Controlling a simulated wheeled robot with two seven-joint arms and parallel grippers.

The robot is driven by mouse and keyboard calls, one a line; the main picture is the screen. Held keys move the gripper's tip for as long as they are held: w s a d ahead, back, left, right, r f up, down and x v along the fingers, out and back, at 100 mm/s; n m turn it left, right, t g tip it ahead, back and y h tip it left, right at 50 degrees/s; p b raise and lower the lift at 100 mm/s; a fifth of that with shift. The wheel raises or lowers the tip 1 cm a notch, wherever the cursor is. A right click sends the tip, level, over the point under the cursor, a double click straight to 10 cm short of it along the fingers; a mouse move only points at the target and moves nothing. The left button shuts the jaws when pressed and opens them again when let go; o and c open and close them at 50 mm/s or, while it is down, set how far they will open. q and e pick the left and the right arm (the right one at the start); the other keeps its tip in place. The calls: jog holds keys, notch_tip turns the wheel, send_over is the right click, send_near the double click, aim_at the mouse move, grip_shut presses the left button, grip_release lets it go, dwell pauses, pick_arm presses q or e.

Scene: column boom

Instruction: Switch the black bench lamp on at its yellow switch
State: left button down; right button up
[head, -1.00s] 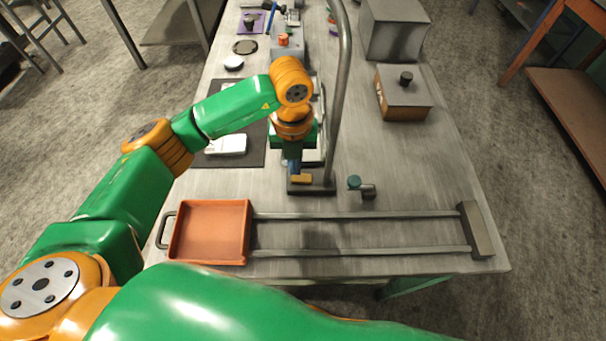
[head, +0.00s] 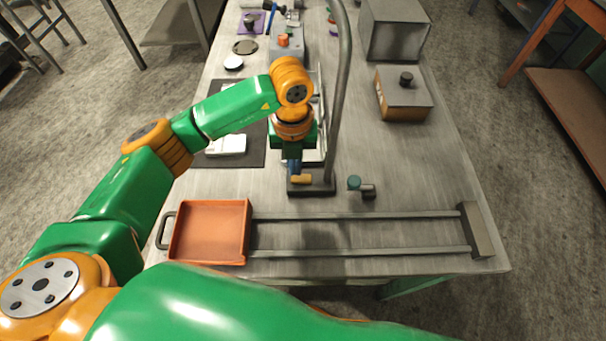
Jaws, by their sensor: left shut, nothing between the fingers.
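The black bench lamp stands upright on the bench; its dark base (head: 318,188) and tall curved post (head: 341,90) show, and its head is out of the picture at the top. The yellow switch (head: 301,179) sits on the left part of the base. My left gripper (head: 294,172) points down right at the switch, shut and empty, its fingertips at the switch's far edge. I cannot tell whether they touch it. My right gripper is not in view; a green arm link of mine fills the bottom.
An orange tray (head: 185,257) sits at the left end of two rails (head: 360,252) in front of the lamp. A box with a black knob (head: 405,105) is farther back.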

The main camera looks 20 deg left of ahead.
pick_arm(q)
jog(key=shift+f+b, duration=0.9)
jog(key=shift+f, duration=0.1)
dwell(0.7)
jog(key=shift+r, duration=0.1)
notch_tip(320, 180, up, 7)
jog(key=p, duration=0.5)
jog(key=shift+r, duration=0.1)
